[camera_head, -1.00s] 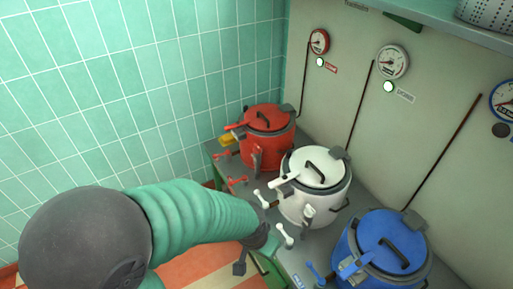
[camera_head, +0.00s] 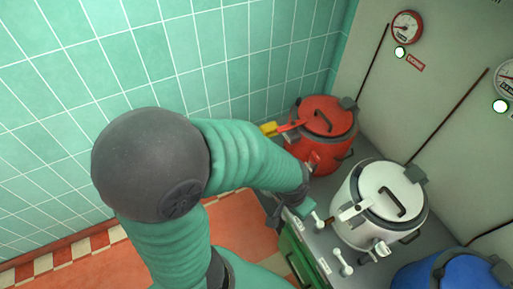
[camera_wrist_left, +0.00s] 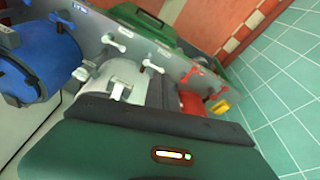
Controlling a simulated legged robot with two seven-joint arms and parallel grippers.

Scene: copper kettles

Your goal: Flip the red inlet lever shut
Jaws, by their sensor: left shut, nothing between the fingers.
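The red kettle (camera_head: 322,130) stands at the back of the bench, with a red handle (camera_head: 292,125) and a yellow piece (camera_head: 269,128) at its left. In the left wrist view a red lever (camera_wrist_left: 190,75) sits on the bench's front strip, near the partly visible red kettle (camera_wrist_left: 192,103). In the head view my arm covers the spot where the red levers were visible. My left gripper (camera_head: 276,214) is shut and empty, at the bench's front edge, left of the white kettle. I cannot tell whether the lever is open or shut. My right gripper is out of view.
The white kettle (camera_head: 378,205) stands near my left gripper, with white levers (camera_head: 341,262) in front. The blue kettle (camera_head: 450,274) is at the lower right. A green drawer or box (camera_head: 297,257) is below the bench edge. The tiled wall (camera_head: 250,60) bounds the back left.

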